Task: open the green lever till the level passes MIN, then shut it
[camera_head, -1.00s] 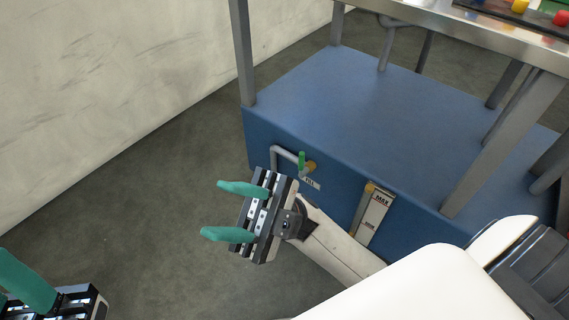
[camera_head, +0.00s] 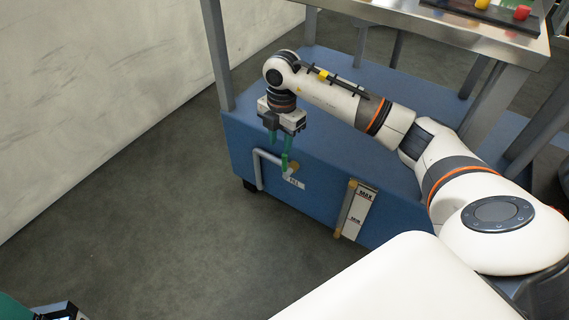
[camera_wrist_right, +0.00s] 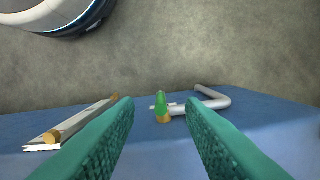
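The green lever (camera_head: 285,163) stands upright on a brass valve at the blue tank's (camera_head: 330,204) front, beside a grey bent pipe. My right gripper (camera_head: 279,146) points down just above the lever. In the right wrist view my right gripper (camera_wrist_right: 160,112) is open, and the lever (camera_wrist_right: 160,103) shows in the gap between its fingers; I cannot tell whether they touch it. The level gauge (camera_head: 355,211), marked MAX and MIN, is to the right; its level is too small to read. My left gripper (camera_head: 40,312) is mostly cut off at the bottom left.
A grey pipe (camera_head: 258,170) sticks out left of the valve. A metal table top (camera_head: 450,40) on grey legs stands above the tank, with red and yellow pieces on it. The floor (camera_head: 150,220) in front is clear.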

